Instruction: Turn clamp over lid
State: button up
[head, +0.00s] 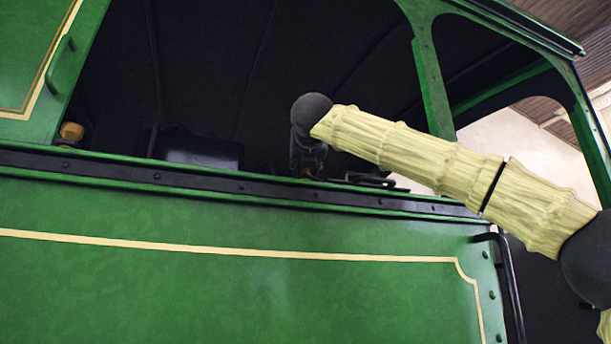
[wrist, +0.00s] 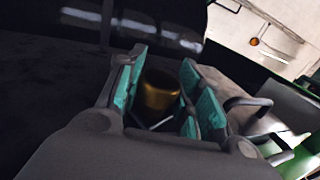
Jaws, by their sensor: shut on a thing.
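My gripper (wrist: 162,98) shows in the wrist view with its teal pads shut on a brass-coloured round piece (wrist: 160,90). A thin pale bar lies just below this piece, between the pads. I cannot tell whether the brass piece is part of the clamp or of the lid; neither is clearly recognisable. In the head view my gripper (head: 308,155) points down just inside the cab opening.
The green side panel (head: 240,290) and its dark sill (head: 240,187) stand in front of my gripper. A dark box (head: 200,150) and a yellow knob (head: 71,131) are to the left. Black handles (head: 370,180) lie to the right, near a green post (head: 430,85).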

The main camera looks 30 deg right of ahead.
jog(key=m+g+h+b, duration=0.1)
jog(key=m+g+h, duration=0.2)
jog(key=h, duration=0.1)
jog(key=shift+f+b, duration=0.15)
jog(key=shift+b, duration=0.2)
jog(key=shift+w+m+g+h+b, duration=0.1)
jog(key=shift+m+g+h+b, duration=0.25)
jog(key=shift+m+g+h, duration=0.9)
jog(key=shift+g, duration=0.45)
jog(key=o, duration=0.8)
jog(key=shift+o, duration=1.1)
jog(key=shift+d, duration=0.25)
jog(key=shift+a, duration=0.3)
jog(key=v, duration=1.1)
jog(key=shift+s+a, duration=0.2)
jog(key=shift+s, duration=0.05)
jog(key=shift+m, duration=0.25)
